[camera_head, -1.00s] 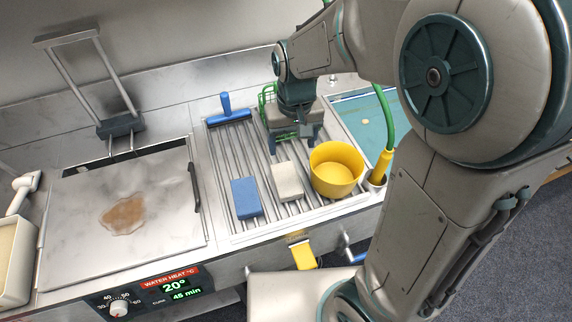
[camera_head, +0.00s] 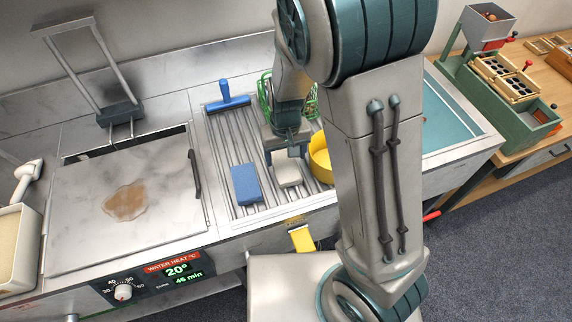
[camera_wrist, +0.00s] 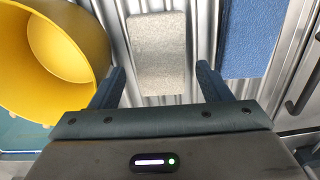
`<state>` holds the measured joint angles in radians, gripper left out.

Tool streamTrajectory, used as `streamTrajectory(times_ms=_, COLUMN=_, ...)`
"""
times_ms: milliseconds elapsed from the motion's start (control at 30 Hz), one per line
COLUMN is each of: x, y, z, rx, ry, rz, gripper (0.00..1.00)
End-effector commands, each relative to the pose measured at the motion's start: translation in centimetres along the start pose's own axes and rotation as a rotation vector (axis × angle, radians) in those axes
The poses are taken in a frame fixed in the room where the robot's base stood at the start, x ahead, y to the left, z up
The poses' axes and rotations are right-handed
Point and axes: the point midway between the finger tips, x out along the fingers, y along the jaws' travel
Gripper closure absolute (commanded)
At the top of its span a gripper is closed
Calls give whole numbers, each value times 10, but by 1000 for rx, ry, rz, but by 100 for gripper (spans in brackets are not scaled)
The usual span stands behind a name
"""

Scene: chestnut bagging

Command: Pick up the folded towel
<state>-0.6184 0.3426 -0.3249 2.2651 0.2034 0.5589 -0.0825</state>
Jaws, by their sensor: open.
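A pale grey, flat rectangular block (camera_head: 288,174) with a grainy surface lies on the ribbed metal drainboard. A blue rectangular pad (camera_head: 246,184) with a cloth-like texture lies to its left. I cannot tell for certain which of the two is the folded towel. My gripper (camera_head: 288,147) is open and empty, just behind the pale block in the head view. In the wrist view, the fingers of my gripper (camera_wrist: 160,72) point towards the pale block (camera_wrist: 157,50), one at each side of its near end. The blue pad (camera_wrist: 250,38) is outside the right finger.
A yellow pot (camera_head: 320,158) stands close right of the pale block, partly hidden by my arm; it is left in the wrist view (camera_wrist: 88,60). A blue-handled squeegee (camera_head: 226,97) and a green wire basket (camera_head: 265,95) are behind. A closed metal lid (camera_head: 90,220) lies left.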

Motion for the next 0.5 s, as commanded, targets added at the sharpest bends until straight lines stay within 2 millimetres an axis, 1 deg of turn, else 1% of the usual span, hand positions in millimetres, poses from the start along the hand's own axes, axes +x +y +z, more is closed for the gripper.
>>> streamTrajectory(times_ms=100, x=16, y=1, z=4, rx=2, ry=-7, rz=2, gripper=29)
streamTrajectory(times_ms=200, x=28, y=1, z=3, rx=2, ry=-5, rz=1, gripper=29)
streamTrajectory(times_ms=333, x=36, y=1, z=3, rx=1, ry=-3, rz=1, gripper=29)
streamTrajectory(times_ms=500, x=37, y=1, z=2, rx=0, ry=-1, rz=0, gripper=29)
